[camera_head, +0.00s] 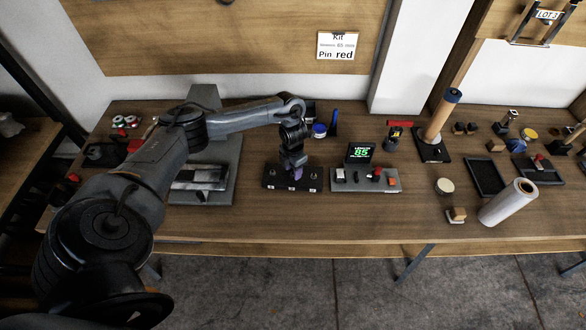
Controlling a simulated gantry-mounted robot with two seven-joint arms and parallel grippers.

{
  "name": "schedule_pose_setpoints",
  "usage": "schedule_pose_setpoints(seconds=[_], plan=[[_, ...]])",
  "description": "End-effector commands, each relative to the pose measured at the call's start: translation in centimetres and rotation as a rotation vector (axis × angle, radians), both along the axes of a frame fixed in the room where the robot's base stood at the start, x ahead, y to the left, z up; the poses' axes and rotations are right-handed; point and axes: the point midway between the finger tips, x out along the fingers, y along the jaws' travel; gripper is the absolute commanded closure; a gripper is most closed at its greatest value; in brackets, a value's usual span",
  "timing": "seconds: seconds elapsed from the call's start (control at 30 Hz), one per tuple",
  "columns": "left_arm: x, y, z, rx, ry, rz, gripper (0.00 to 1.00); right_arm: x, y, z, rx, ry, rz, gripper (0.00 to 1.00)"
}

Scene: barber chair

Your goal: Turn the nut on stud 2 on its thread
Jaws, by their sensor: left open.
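A black block (314,180) sits near the front of the bench, with small pale marks along its front. It looks like the stud holder, but the studs and nuts are too small and dark to make out. My left gripper (296,172) comes down over the middle of this block, with its fingertips close to the top. A small purple patch shows at its fingertips; I cannot tell what it is. The gripper is open. The gripper hides the middle of the block, and which stud it is over cannot be told. My right gripper is not in view.
A grey base (352,186) with a green-lit display (360,153) stands just right of the block. A blue-lidded jar (319,129) stands behind. A brown post (440,118), a white roll (508,203) and small items fill the right. Bare bench (300,222) lies in front.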

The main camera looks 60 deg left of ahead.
Motion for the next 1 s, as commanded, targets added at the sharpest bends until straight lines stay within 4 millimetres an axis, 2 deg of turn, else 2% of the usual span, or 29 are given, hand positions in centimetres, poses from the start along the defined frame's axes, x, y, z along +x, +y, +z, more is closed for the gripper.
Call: schedule_pose_setpoints(seconds=[0.23,0.43,0.5,0.63,0.8,1.0], plan=[[0.1,0.0,2.1,0.0,-0.003,-0.001,0.54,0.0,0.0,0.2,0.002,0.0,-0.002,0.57],[0.1,0.1,5.5,0.0,-0.004,-0.001,0.54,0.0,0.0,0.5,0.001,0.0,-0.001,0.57],[0.1,0.1,7.3,0.001,-0.004,-0.001,0.54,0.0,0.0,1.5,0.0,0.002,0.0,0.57],[0.1,0.1,9.1,0.001,-0.003,-0.001,0.54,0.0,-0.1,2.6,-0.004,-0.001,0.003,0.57],[0.0,0.0,10.4,0.0,-0.001,-0.001,0.54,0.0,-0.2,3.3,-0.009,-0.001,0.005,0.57],[0.0,0.0,10.8,0.0,0.0,0.0,0.54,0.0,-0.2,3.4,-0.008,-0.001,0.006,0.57]])
